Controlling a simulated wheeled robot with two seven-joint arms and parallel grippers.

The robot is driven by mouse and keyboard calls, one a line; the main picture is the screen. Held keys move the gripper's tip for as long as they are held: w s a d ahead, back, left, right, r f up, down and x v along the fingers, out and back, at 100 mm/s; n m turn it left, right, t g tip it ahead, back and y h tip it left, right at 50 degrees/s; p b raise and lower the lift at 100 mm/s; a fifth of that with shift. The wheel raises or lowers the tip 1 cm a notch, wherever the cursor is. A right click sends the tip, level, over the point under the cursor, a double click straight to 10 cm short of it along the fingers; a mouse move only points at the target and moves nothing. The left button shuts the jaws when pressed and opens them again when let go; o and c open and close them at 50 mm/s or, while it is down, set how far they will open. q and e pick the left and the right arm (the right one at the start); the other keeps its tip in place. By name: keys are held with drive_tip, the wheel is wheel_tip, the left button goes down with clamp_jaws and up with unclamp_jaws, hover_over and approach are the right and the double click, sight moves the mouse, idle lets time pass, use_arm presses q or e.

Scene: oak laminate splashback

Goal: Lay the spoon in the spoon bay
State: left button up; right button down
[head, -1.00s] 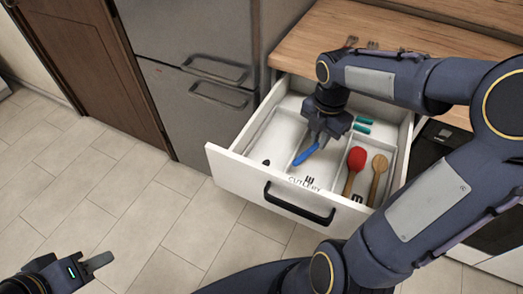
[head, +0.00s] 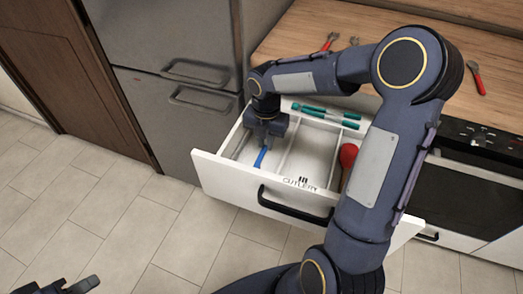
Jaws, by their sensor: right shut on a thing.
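My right gripper (head: 265,142) is inside the open drawer, over its left bay, and is shut on a blue-handled piece, the spoon (head: 261,157). The blue handle points toward the drawer front; the rest is hidden by the gripper. The left bay, the spoon bay (head: 243,153), carried a dark spoon-like mark in the earlier frame; the gripper now covers much of it. I cannot tell whether the spoon touches the bay floor. My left gripper (head: 82,286) is at the lower left, away from the drawer; its jaw gap does not show clearly.
The drawer (head: 230,181) has white dividers and a dark handle. Green-handled pieces (head: 326,114) lie across its back. A red-headed utensil (head: 347,156) is in a right compartment, partly behind my arm. Red-handled tools (head: 478,78) lie on the wooden counter (head: 290,60). The middle bay (head: 311,155) looks clear.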

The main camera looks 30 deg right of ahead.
drive_tip(key=shift+w+a+f, duration=0.2)
drive_tip(key=shift+w+f, duration=0.1)
drive_tip(key=shift+f, duration=0.15)
drive_tip(key=shift+w+a+f+b, duration=0.1)
drive_tip(key=shift+w+f+b, duration=0.1)
drive_tip(key=shift+f, duration=0.75)
drive_tip(key=shift+w+a+f+b, duration=0.1)
drive_tip(key=shift+f+b, duration=0.1)
drive_tip(key=shift+f, duration=0.7)
drive_tip(key=shift+f, duration=0.2)
drive_tip(key=c, duration=1.4)
unclamp_jaws()
drive_tip(key=shift+c, duration=0.2)
drive_tip(key=shift+r, duration=0.1)
wheel_tip(320, 180, up, 12)
drive_tip(key=p, duration=0.2)
